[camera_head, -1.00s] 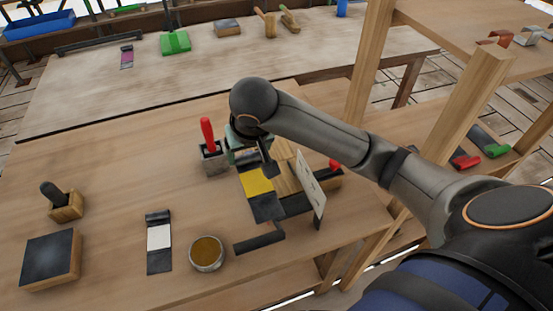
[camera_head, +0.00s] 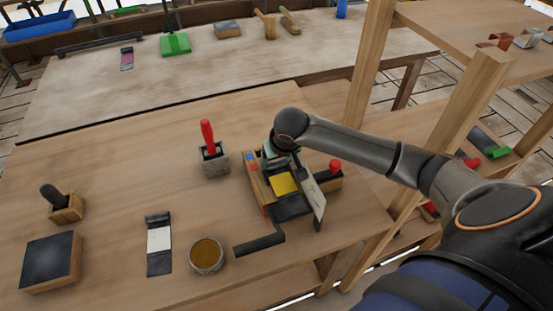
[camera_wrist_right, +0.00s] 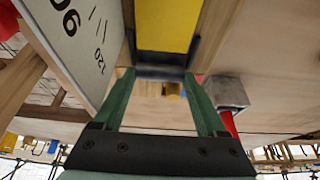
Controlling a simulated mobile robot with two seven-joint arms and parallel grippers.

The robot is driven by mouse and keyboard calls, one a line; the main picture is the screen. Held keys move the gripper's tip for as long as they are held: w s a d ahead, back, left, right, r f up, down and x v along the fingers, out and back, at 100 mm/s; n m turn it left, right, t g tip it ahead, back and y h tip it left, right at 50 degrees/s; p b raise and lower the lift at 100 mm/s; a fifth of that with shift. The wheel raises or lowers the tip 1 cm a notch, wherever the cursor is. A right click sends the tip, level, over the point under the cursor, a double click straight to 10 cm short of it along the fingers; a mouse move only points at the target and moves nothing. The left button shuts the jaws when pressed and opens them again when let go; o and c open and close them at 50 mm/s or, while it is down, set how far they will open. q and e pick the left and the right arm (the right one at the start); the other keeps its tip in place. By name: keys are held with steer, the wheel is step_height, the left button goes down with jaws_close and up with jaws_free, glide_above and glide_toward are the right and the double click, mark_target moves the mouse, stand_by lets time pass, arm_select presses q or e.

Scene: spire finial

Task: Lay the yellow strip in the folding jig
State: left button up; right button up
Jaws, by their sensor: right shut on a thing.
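The yellow strip (camera_head: 284,184) has a yellow middle and dark ends. My right gripper (camera_head: 281,168) is shut on its far dark end. In the right wrist view the green fingers (camera_wrist_right: 162,78) pinch that end, and the yellow strip (camera_wrist_right: 165,25) runs away from them. The folding jig (camera_head: 260,193) has a wooden body, a dark crank handle (camera_head: 260,244) at the front, a red knob (camera_head: 335,166) and an upright white scale plate (camera_head: 314,201). The strip is over the jig bed, left of the plate. I cannot tell whether it touches the bed. My left gripper is out of view.
A grey block with a red-handled tool (camera_head: 213,160) stands left of the jig. A round tin (camera_head: 206,256), a white-middled strip (camera_head: 159,244), a dark-topped block (camera_head: 51,261) and a stamp-like tool (camera_head: 64,203) lie further left. The table's middle left is clear.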

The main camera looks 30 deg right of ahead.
steer(key=o, duration=1.6)
steer(key=shift+f, duration=0.1)
steer(key=shift+c, duration=0.2)
